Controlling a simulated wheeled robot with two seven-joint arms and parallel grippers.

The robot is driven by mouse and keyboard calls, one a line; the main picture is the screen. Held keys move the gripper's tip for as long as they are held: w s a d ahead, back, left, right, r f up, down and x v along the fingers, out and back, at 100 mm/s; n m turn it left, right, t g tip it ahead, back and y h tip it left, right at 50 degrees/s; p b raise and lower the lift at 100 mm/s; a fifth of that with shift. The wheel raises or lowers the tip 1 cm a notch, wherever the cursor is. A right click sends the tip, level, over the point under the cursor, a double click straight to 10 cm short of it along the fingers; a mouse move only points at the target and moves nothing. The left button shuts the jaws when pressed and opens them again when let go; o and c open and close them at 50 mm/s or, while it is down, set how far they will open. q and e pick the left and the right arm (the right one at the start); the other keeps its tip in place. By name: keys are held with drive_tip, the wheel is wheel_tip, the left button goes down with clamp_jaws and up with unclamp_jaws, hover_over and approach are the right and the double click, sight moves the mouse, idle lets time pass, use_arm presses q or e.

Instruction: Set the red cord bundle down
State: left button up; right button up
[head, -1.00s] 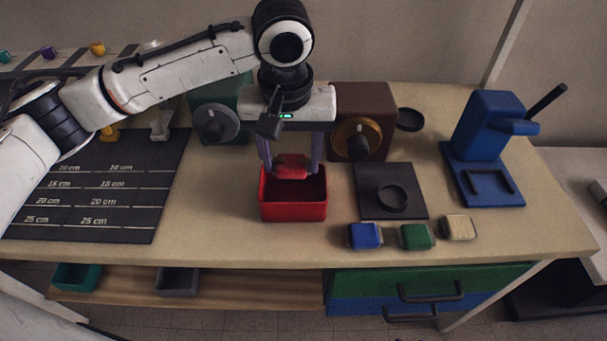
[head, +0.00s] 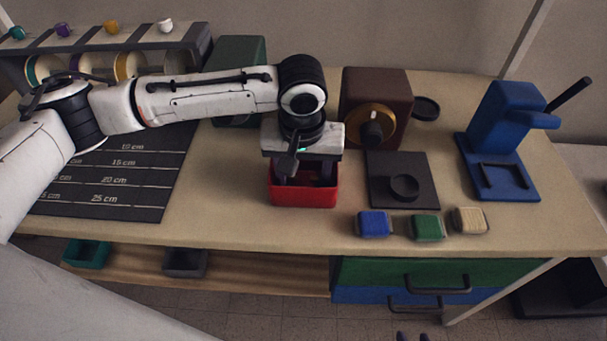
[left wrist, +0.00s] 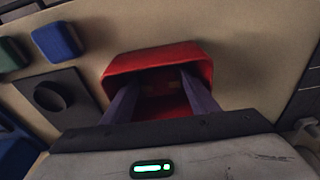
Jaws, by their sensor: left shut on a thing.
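The red open box (head: 303,197) stands on the workbench, and it also shows in the left wrist view (left wrist: 150,58). My left gripper (head: 304,179) points down with its purple fingers reaching inside the box. It is shut on the red cord bundle (left wrist: 165,88), which lies between the fingertips within the box walls. The bundle is mostly hidden in the head view, and whether it touches the box floor cannot be told. Two purple fingertips of my right gripper (head: 413,337) show apart at the bottom edge, with nothing seen between them.
Right of the box are a dark plate with a round holder (head: 403,187) and blue (head: 374,223), green (head: 427,227) and beige (head: 470,220) bundles. A brown box with a dial (head: 375,105) stands behind. A dark measuring mat (head: 120,185) lies left.

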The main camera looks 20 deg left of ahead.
use_arm(q)
drive_tip(key=o, duration=0.7)
drive_tip(key=shift+f, duration=0.1)
drive_tip(key=shift+o, duration=0.2)
wheel_tip(320, 180, up, 12)
drive_tip(key=s, duration=0.1)
drive_tip(key=shift+s+d+p, duration=0.2)
drive_tip(key=shift+s+p, duration=0.15)
drive_tip(key=shift+p, duration=0.1)
